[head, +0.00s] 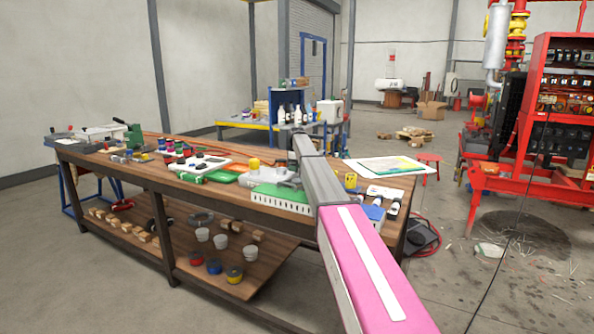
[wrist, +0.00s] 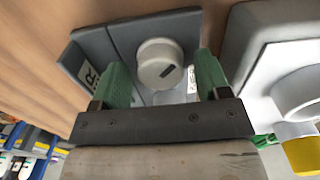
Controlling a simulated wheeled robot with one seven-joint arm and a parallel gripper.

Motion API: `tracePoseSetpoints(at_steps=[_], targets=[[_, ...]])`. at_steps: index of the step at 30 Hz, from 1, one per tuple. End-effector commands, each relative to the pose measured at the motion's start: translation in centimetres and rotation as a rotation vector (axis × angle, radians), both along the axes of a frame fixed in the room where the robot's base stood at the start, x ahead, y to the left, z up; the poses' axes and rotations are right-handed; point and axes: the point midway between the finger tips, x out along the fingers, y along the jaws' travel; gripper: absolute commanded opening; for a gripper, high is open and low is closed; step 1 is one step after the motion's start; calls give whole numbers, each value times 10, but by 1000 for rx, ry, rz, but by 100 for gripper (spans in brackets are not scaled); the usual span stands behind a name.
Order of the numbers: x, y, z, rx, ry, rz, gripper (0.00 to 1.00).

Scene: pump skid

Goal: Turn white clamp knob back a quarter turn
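The white clamp knob (wrist: 160,64) shows in the wrist view, round, with a short dark slanted mark on its face. It sits on a grey block (wrist: 128,35) on the wooden bench. My gripper (wrist: 161,66) has green fingers, open, one on each side of the knob. Clear gaps show between the fingers and the knob, so it is not gripped. A white label with a dark letter lies beside the left finger. In the head view I cannot make out the knob, and my own arm hides part of the bench.
In the wrist view a white housing (wrist: 245,40) with a round white part and a yellow cap (wrist: 303,155) stands close right of my gripper. Bare wood lies left of the grey block.

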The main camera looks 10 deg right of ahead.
Motion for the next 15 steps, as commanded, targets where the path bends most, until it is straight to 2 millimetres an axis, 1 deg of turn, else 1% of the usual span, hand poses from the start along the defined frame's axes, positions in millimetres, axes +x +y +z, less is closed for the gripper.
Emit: tracePoseSetpoints(at_steps=[8, 11, 15], targets=[[0, 0, 2, -1, 1, -1, 69], [0, 0, 9, -1, 1, -1, 69], [0, 0, 25, 0, 0, -1, 69]])
